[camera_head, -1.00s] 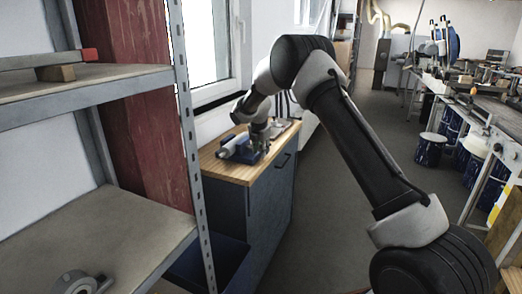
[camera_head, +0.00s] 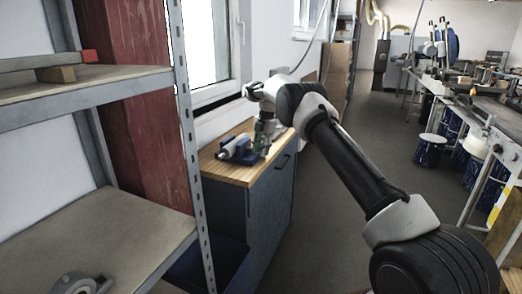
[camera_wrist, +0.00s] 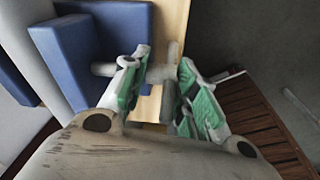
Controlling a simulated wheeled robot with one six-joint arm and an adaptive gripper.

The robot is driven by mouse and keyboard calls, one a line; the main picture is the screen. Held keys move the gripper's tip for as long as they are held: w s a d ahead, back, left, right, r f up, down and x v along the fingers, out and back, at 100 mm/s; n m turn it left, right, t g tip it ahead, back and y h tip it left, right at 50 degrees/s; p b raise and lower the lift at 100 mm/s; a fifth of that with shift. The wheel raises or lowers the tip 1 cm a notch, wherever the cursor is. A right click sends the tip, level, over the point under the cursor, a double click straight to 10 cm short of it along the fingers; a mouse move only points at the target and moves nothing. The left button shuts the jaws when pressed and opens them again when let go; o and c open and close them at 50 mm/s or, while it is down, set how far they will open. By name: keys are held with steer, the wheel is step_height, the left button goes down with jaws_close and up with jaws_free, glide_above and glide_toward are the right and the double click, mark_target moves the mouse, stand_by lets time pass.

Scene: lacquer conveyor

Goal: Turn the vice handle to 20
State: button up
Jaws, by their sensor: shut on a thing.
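The blue vice (camera_head: 236,150) with a grey cylinder at its left stands on the wooden top of a dark blue cabinet. In the wrist view its blue body (camera_wrist: 95,38) fills the upper left, and a grey spindle (camera_wrist: 103,70) sticks out to the right. My gripper (camera_head: 262,142), with green pads, is at the right side of the vice. In the wrist view my gripper (camera_wrist: 164,66) is shut on the grey vice handle (camera_wrist: 168,82), which stands between the fingers. The fingers partly hide the handle. No scale or number for the handle can be read.
The cabinet top (camera_head: 222,172) is narrow, with a window behind it. A metal shelf rack (camera_head: 100,90) with a red post stands close on the left. The grey floor (camera_head: 335,240) is open, and a workbench (camera_head: 480,115) runs along the right.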

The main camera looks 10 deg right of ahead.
steer(key=shift+d+f, duration=0.1)
steer(key=shift+d, duration=0.05)
steer(key=o, duration=1)
